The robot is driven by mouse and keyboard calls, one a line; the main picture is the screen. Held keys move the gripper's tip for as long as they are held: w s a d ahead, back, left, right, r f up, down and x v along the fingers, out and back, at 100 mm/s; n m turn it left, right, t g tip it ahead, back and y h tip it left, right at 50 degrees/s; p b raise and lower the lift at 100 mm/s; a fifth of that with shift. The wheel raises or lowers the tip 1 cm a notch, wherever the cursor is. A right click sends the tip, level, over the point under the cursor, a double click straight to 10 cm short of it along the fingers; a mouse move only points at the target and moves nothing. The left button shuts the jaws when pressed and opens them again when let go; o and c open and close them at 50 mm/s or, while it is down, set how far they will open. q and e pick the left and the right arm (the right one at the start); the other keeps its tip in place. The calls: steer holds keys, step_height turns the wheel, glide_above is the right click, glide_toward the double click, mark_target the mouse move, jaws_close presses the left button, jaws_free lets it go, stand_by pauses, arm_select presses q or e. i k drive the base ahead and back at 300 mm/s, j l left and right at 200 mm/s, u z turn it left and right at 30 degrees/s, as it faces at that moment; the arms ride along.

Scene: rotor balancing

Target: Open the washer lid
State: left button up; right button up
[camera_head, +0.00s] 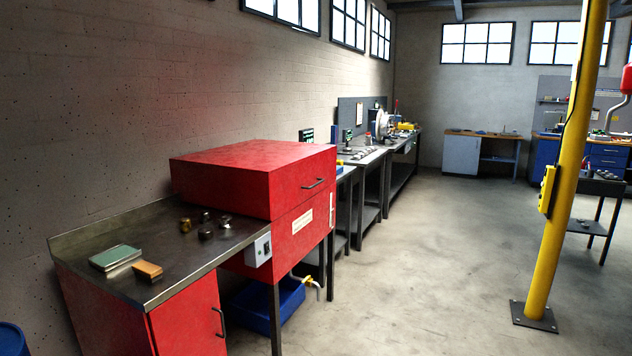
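The red parts washer (291,234) stands against the left wall on dark legs. Its box-shaped red lid (245,174) lies shut on top. A dark bar handle (313,184) is on the lid's right-hand face. The washer's front carries a white label (302,221) and a small grey control box (258,250). Neither of my grippers shows in the head view.
A steel-topped red cabinet (118,253) adjoins the washer, with small metal parts (206,228), a green pad (115,257) and an orange block (147,271) on it. A blue bin (262,305) sits below the washer. A yellow post (562,190) stands right; the floor (425,265) between is clear.

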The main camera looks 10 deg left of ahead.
mark_target(263, 179)
steer(key=i+l, duration=0.15)
steer(key=i, duration=0.3)
steer(key=i+l, duration=0.1)
steer(key=i, duration=0.3)
steer(key=i+l, duration=0.15)
steer(key=i, duration=0.3)
